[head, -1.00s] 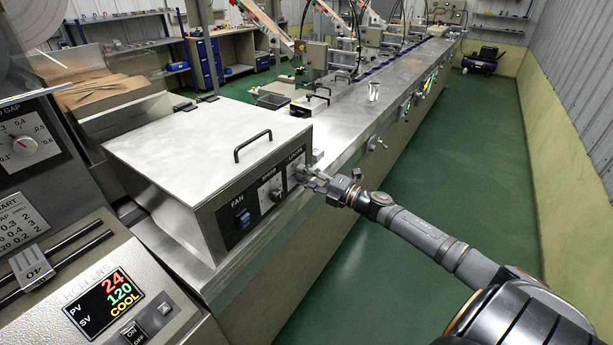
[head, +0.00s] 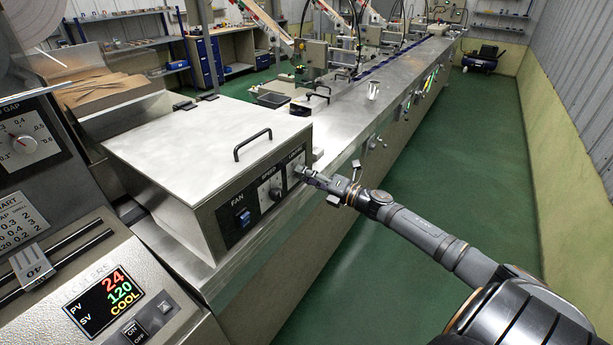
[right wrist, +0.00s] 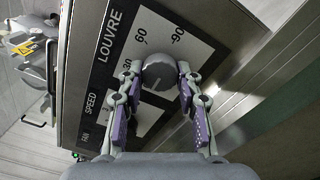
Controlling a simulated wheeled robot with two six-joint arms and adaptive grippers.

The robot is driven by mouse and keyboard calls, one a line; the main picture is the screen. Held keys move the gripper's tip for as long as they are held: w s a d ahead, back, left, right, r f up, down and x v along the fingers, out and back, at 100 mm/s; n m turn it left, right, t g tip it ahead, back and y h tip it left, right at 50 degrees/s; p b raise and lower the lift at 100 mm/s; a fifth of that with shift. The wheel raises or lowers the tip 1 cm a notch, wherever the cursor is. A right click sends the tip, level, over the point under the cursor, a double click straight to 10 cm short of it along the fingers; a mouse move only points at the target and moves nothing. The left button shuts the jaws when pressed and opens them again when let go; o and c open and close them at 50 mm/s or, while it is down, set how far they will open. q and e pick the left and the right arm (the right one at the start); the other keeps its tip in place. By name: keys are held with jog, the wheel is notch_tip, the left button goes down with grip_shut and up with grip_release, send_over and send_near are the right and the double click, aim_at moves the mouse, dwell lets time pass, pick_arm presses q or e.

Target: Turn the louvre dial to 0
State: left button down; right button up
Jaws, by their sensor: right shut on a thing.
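The louvre dial (right wrist: 158,72) is a round grey knob on a white scale plate marked 30, 60 and 90 in the right wrist view. A thin pale line shows on its face, but its exact reading is unclear. The 0 mark is not visible. My right gripper (right wrist: 157,74) is shut on the dial, one finger on each side. In the head view, my right gripper (head: 306,173) meets the right end of the control panel and mostly hides the dial. My left gripper is not in view.
The control panel also carries a FAN switch (head: 243,218) and a SPEED dial (head: 274,191). A metal box lid (head: 205,135) with a black handle (head: 253,143) lies above it. The long steel bench (head: 345,125) runs away to the back; green floor to its right is clear.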

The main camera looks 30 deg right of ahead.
jog(key=o, duration=1.2)
jog(key=shift+c, duration=0.2)
